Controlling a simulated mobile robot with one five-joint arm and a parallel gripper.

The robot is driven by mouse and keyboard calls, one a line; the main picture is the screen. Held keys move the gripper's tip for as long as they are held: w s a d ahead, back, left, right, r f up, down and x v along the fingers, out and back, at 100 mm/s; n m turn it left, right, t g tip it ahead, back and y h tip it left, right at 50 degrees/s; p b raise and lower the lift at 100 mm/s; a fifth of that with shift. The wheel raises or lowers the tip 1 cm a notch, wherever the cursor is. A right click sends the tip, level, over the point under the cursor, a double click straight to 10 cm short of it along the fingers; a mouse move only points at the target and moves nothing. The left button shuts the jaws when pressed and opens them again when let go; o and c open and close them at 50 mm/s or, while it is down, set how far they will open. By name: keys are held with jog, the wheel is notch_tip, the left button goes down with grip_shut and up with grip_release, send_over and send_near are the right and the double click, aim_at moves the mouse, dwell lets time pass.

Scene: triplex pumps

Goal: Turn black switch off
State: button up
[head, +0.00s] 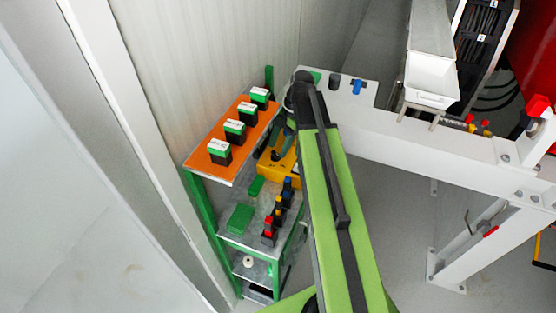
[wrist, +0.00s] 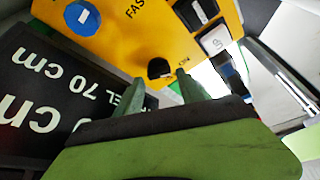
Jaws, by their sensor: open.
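A small black switch (wrist: 158,68) sits on a yellow panel (wrist: 112,42) in the wrist view, beside small printed lettering. My gripper (wrist: 160,84) is open and empty. Its two green fingertips are just below the switch in the picture, one to either side; I cannot tell whether they touch it. A blue round knob (wrist: 82,17) is on the same panel at upper left. The switch cannot be made out there.
A green-framed rack stands left, with an orange shelf (head: 205,157) holding several black-and-green boxes. A grey shelf (head: 243,222) below holds coloured items. A white beam (head: 440,155) runs right of my arm. A dark board with white lettering (wrist: 50,100) is close at left in the wrist view.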

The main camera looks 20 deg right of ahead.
jog(key=shift+b+x, duration=0.4)
jog(key=shift+x, duration=0.7)
jog(key=shift+c, duration=0.3)
